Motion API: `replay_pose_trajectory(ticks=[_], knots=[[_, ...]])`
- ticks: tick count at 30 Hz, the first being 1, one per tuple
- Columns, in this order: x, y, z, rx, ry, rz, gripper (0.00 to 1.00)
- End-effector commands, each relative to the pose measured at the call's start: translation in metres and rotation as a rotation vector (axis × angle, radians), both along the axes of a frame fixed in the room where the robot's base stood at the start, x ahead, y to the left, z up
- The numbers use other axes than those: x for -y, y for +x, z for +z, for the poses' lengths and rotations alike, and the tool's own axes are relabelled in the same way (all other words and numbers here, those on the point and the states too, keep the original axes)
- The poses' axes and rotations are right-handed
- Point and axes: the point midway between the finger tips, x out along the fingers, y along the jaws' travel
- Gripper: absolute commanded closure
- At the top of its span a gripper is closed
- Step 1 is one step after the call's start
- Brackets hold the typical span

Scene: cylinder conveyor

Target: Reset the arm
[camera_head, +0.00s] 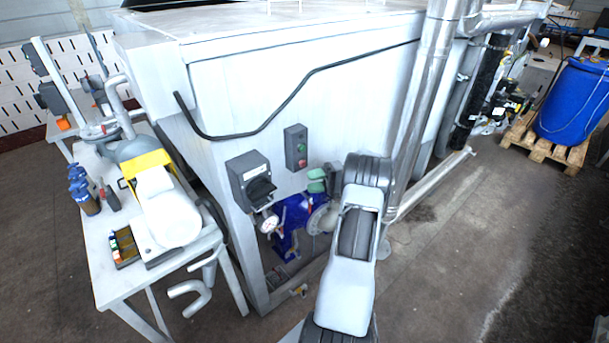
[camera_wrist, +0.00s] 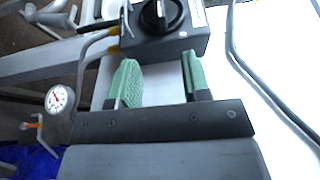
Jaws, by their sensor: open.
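My arm (camera_head: 347,268) reaches up from the bottom of the head view toward the front of a large white machine. At its end my gripper (camera_head: 317,181) shows as green finger pads, small and partly hidden by my wrist. In the wrist view my gripper (camera_wrist: 160,82) is open, its two green pads apart with nothing between them. Beyond the pads is a dark switch box (camera_wrist: 182,42) with a black rotary knob (camera_wrist: 158,14). I cannot tell whether the left pad touches anything.
The white machine (camera_head: 280,90) carries the switch box (camera_head: 248,180) and a red-green button box (camera_head: 296,148). A gauge (camera_head: 268,222) and blue pump (camera_head: 290,222) sit below. A workbench (camera_head: 110,270) stands left, vertical pipes (camera_head: 425,100) right.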

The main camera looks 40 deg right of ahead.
Motion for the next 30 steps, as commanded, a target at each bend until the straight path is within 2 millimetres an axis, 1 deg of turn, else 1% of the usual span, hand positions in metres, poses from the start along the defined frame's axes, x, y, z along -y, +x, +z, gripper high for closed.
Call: replay_pose_trajectory(ticks=[8, 11, 14, 15, 17, 18, 19, 21, 23, 27, 30], knots=[[0.001, 0.0, 0.0, -0.004, 0.002, -0.002, 0.56], [0.002, 0.002, -0.003, -0.051, 0.003, -0.015, 0.56], [0.0, 0.002, -0.025, -0.2, -0.027, -0.042, 0.56], [-0.003, -0.001, -0.039, -0.276, -0.035, -0.049, 0.56], [-0.011, -0.01, -0.057, -0.413, -0.064, -0.059, 0.56], [-0.018, -0.016, -0.064, -0.509, -0.109, -0.064, 0.56], [-0.025, -0.02, -0.066, -0.575, -0.152, -0.063, 0.56], [-0.043, -0.026, -0.066, -0.689, -0.251, -0.054, 0.56], [-0.058, -0.031, -0.063, -0.76, -0.344, -0.047, 0.56], [-0.094, -0.044, -0.047, -0.862, -0.596, -0.036, 0.56], [-0.124, -0.055, -0.029, -0.873, -0.81, -0.038, 0.56]])
